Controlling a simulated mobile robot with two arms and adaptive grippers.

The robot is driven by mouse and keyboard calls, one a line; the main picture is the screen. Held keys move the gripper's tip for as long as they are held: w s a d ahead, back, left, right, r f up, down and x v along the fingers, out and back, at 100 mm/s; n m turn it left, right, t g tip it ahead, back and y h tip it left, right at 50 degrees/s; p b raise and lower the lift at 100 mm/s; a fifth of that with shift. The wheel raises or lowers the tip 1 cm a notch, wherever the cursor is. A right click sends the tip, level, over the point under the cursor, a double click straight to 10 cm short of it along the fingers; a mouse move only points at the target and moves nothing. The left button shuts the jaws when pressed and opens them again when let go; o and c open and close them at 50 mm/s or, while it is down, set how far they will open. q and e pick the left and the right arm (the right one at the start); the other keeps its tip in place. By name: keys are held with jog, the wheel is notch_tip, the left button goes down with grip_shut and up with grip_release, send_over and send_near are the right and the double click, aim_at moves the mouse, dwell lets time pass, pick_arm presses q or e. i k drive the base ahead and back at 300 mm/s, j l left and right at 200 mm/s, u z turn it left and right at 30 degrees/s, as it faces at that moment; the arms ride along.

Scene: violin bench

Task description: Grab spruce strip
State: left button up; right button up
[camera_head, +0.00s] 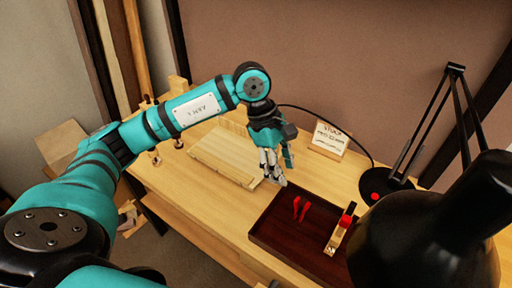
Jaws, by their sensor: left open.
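Several pale wooden pieces (222,158) lie together on the bench, left of my left gripper (277,168). They look like flat strips or boards side by side. I cannot tell for sure which one is the spruce strip. My left gripper is open and empty, pointing down beside the right end of the pale wood, near the back left corner of a dark tray. The forearm passes above and behind the wood and hides part of the bench there. My right gripper is not in view.
The dark tray (272,232) holds red pieces (302,208) and a small wooden block with red and black parts (340,232). A small sign (329,139) stands behind. A black lamp (425,235) blocks the right. Bare bench (180,195) lies in front of the wood.

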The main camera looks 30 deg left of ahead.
aim_at(241, 176)
jog(key=u, duration=1.3)
